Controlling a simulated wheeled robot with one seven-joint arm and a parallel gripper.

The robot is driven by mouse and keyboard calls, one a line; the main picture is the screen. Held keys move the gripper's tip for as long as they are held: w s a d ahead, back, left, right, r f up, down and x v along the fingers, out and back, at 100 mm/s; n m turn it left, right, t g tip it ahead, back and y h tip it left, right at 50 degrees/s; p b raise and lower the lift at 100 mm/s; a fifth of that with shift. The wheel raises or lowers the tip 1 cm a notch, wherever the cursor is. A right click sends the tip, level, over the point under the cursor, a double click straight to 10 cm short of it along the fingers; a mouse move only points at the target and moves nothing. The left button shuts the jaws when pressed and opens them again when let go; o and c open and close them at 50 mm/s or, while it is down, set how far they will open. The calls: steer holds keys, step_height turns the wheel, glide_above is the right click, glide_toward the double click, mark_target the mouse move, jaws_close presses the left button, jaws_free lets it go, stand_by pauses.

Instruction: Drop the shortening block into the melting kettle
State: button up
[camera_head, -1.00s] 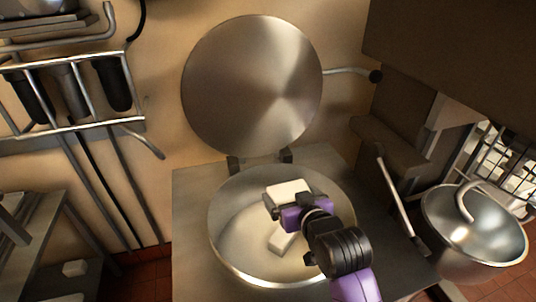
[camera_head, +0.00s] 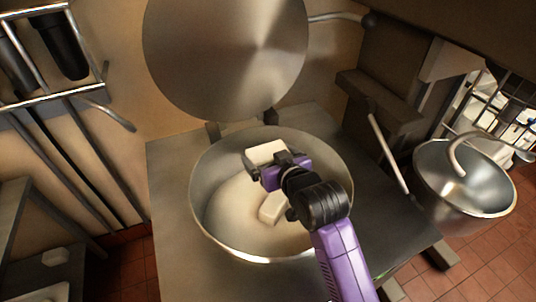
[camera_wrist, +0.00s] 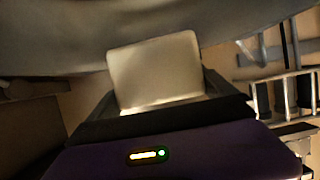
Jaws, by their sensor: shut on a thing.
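The melting kettle (camera_head: 201,190) is a wide round steel bowl with its round lid (camera_head: 225,55) raised behind it. My gripper (camera_head: 266,162) is over the kettle's opening and is shut on a pale shortening block (camera_head: 266,150). The held block also shows in the wrist view (camera_wrist: 156,72), between the dark fingers. A second pale block (camera_head: 272,208) lies inside the kettle on the creamy bottom, below my gripper. My wrist hides part of the kettle's right side.
A steel mixing bowl (camera_head: 430,190) with a curved hook stands at the right. A lever (camera_head: 388,152) rises beside the kettle. A rack of pipes (camera_head: 60,95) is on the left wall. A small pale block (camera_head: 55,257) lies on a shelf at lower left.

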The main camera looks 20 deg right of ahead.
steer(key=shift+f, duration=0.4)
steer(key=o, duration=1.5)
steer(key=shift+o, duration=0.3)
steer(key=shift+s+f, duration=0.1)
steer(key=b+v, duration=0.1)
steer(key=v, duration=0.6)
steer(key=shift+s+r, duration=0.3)
